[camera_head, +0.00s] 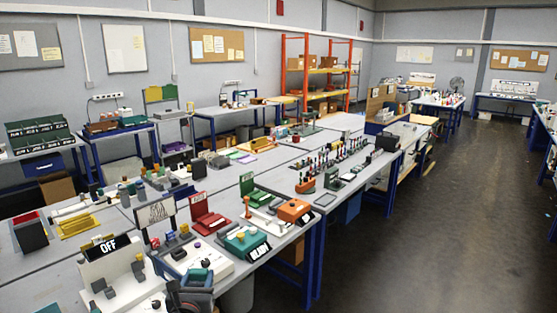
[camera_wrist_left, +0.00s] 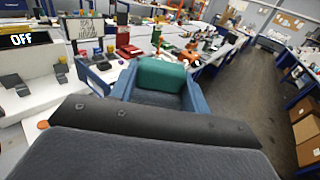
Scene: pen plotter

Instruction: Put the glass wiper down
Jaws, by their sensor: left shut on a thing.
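My left gripper (camera_head: 192,288) is at the bottom of the head view, low over the front edge of the near bench. In the left wrist view its blue fingers are shut around a teal block (camera_wrist_left: 160,74). The teal block, which I take to be the glass wiper, also shows at the gripper in the head view (camera_head: 197,275). Its lower part is hidden between the fingers. I cannot tell whether it touches anything below. My right gripper is not in view.
A white device with an OFF display (camera_head: 107,247) stands just left of the gripper. A white box with knobs (camera_head: 198,262), an orange unit (camera_head: 295,210) and a red stand (camera_head: 206,216) crowd the bench. The dark floor (camera_head: 440,220) at right is clear.

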